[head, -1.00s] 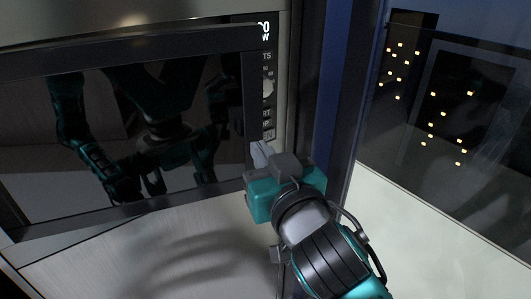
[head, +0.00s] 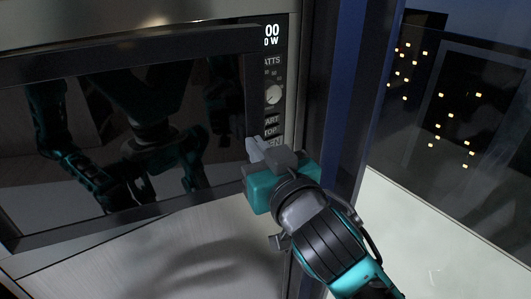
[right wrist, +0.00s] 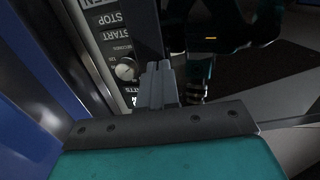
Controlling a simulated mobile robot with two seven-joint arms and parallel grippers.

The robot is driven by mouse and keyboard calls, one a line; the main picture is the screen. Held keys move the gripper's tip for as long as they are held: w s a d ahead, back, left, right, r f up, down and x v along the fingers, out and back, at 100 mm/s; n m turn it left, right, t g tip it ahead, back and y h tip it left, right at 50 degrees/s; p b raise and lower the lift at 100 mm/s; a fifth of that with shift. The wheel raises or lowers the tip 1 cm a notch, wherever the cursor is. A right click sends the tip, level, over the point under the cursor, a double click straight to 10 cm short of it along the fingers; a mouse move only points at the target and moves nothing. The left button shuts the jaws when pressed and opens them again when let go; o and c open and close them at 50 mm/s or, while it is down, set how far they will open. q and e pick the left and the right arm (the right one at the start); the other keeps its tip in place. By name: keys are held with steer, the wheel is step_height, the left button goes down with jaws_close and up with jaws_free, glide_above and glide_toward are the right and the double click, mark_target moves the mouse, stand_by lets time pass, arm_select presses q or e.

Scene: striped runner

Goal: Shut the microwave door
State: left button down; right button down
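The microwave door (head: 150,210), a dark glass pane in a black frame, fills the left of the head view. It appears ajar, its right edge standing out in front of the microwave's control panel (head: 273,95). The panel, with a dial and buttons, also shows in the right wrist view (right wrist: 108,40). My right gripper (head: 253,146) is at the lower right edge of the door; I cannot tell whether it touches. Its fingers (right wrist: 159,66) are together and hold nothing visible. My left gripper shows only as part of the dark reflection in the glass.
A blue upright panel (head: 335,90) stands close on the right of the microwave. Beyond it are dark glass with lit windows behind and a pale surface (head: 440,240). A light front (head: 190,250) lies below the door.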

steer(key=w+a+y, duration=0.1)
steer(key=w, duration=0.1)
steer(key=w+a+n+g+y+p, duration=0.1)
steer(key=w, duration=0.1)
steer(key=w+a+n, duration=0.1)
steer(key=w, duration=0.2)
steer(key=shift+r+g+y+p, duration=0.1)
steer(key=shift+g+y+p, duration=0.2)
steer(key=shift+y+p, duration=0.1)
steer(key=shift+w+a, duration=0.15)
steer(key=shift+w, duration=0.25)
